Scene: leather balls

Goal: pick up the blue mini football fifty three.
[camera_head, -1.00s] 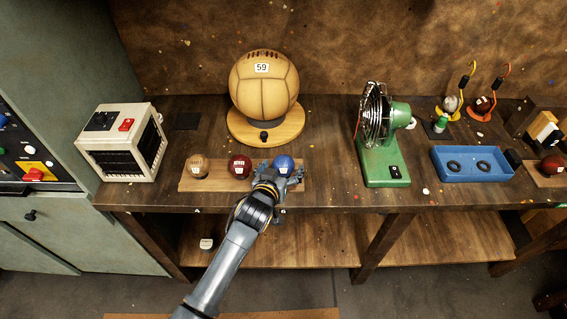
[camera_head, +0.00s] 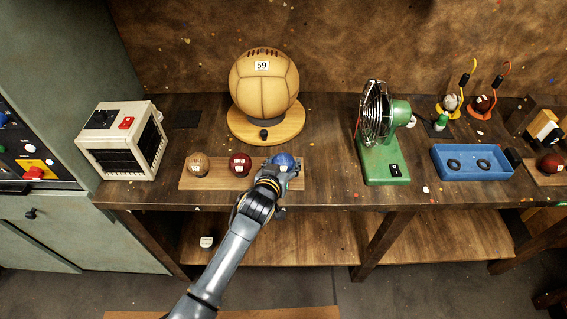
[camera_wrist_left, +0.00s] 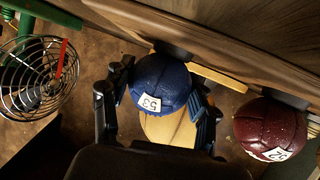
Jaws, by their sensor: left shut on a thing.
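The blue mini football (camera_head: 284,160) is at the right end of a small wooden board (camera_head: 225,184) on the workbench. In the left wrist view the blue ball (camera_wrist_left: 160,85) shows a white label reading 53. My left gripper (camera_head: 276,170) reaches it from the front, partly covering it in the head view. In the wrist view its dark fingers (camera_wrist_left: 163,98) are shut on the ball, one on each side. I cannot tell whether the ball is clear of its seat. My right gripper is not in view.
A dark red ball (camera_head: 240,164) labelled 52 (camera_wrist_left: 270,130) and a tan ball (camera_head: 198,164) share the board. A large tan ball (camera_head: 264,84) marked 59 stands behind. A green fan (camera_head: 384,150) and a blue tray (camera_head: 472,163) stand to the right, a white box (camera_head: 122,142) left.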

